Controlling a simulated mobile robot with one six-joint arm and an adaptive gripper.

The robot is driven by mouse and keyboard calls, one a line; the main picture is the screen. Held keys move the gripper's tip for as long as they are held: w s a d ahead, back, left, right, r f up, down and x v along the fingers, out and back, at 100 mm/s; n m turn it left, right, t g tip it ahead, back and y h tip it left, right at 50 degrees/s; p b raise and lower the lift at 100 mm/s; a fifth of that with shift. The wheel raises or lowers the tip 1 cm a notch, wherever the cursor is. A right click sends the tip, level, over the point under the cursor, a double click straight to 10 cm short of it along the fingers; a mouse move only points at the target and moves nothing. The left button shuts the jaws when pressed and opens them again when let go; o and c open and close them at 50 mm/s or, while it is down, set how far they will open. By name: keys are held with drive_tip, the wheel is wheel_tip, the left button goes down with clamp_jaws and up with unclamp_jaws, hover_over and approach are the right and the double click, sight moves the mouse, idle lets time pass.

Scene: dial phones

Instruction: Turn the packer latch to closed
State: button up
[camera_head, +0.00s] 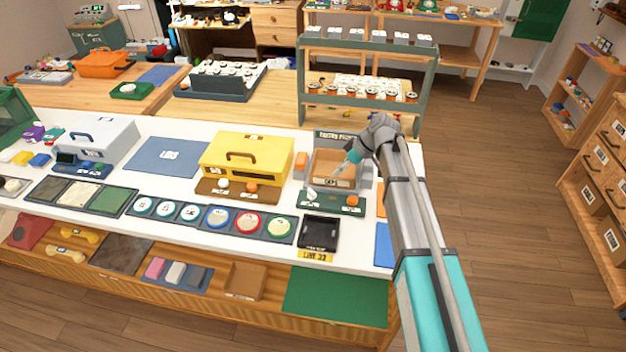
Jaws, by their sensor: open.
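The packer (320,163) looks like an open brown box with grey sides, under a dark sign (338,135) at the right end of the white counter. A dark green panel (332,204) lies in front of it. On the panel are a white lever-like piece (312,193) at the left and an orange knob (352,199) at the right. I cannot tell for sure which piece is the latch, or its setting. My gripper (342,168) is open, over the packer's box, above and behind the panel. It appears apart from both pieces. My wrist hides the packer's right rear.
A black tray (319,232) is in front. A green rack (367,48) with cups rises behind. My arm covers the counter's right end; open floor lies to the right.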

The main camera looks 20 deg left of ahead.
sight(312, 191)
drive_tip(key=s+a+r+m+t+h+p, duration=0.3)
drive_tip(key=s+a+r+m+h+p, duration=0.2)
drive_tip(key=a+r+h+p, duration=0.1)
drive_tip(key=a+p, duration=0.1)
drive_tip(key=p, duration=0.1)
drive_tip(key=shift+a+r+h+p, duration=0.2)
drive_tip(key=shift+h+p, duration=0.1)
drive_tip(key=shift+h, duration=0.1)
drive_tip(key=shift+f, duration=0.2)
wheel_tip(312, 191, down, 14)
drive_tip(key=b, duration=1.4)
drive_tip(key=shift+r, duration=0.25)
clamp_jaws()
